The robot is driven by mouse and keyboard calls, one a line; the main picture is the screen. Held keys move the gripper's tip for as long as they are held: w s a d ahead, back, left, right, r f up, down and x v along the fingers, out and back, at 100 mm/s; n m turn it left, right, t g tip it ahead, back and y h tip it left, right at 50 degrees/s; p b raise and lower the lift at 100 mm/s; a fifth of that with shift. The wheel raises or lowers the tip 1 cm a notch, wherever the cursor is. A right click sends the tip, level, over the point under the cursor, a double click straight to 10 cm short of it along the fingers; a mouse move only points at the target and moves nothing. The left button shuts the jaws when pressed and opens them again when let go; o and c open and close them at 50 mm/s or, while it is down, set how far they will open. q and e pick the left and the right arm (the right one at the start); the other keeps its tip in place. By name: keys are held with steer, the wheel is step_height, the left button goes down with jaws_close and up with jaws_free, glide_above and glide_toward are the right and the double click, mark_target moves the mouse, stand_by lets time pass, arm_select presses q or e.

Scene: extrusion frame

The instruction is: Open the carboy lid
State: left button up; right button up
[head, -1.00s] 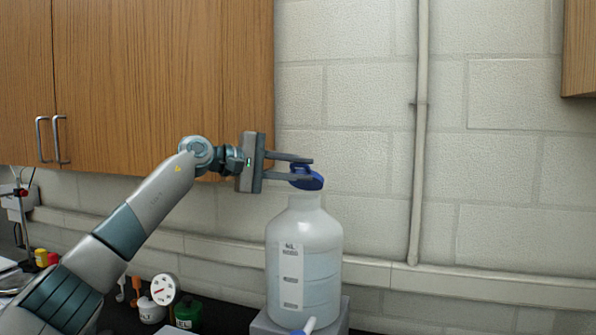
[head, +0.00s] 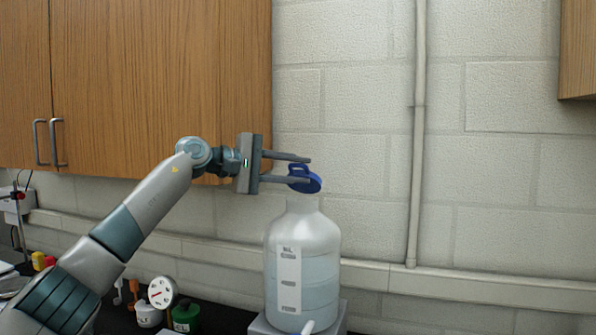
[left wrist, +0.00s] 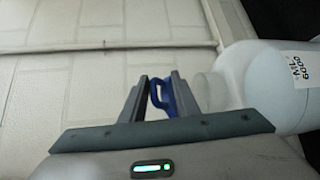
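The carboy (head: 303,240) is a large, whitish translucent bottle with a white label, upright on a grey block. Its blue lid (head: 314,183) is tilted up above the neck, and the mouth below looks uncovered. Whether the lid still joins the neck is hidden. My left gripper (head: 309,170) reaches in from the left at lid height, its fingers apart. In the left wrist view the lid (left wrist: 166,97) lies against or very near the right finger, with its loop handle in the gap. The carboy (left wrist: 262,85) is at the right there. My right gripper is not in view.
Wooden cabinets (head: 150,85) hang above my left arm. A pale ledge (head: 470,285) and a vertical pipe (head: 417,140) run along the block wall behind. A green container (head: 186,317), a white jar (head: 148,315) and a round dial (head: 161,292) stand left of the carboy.

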arm_select(q)
steer(key=b+v, duration=0.7)
steer(key=v, duration=1)
steer(key=shift+r, duration=0.15)
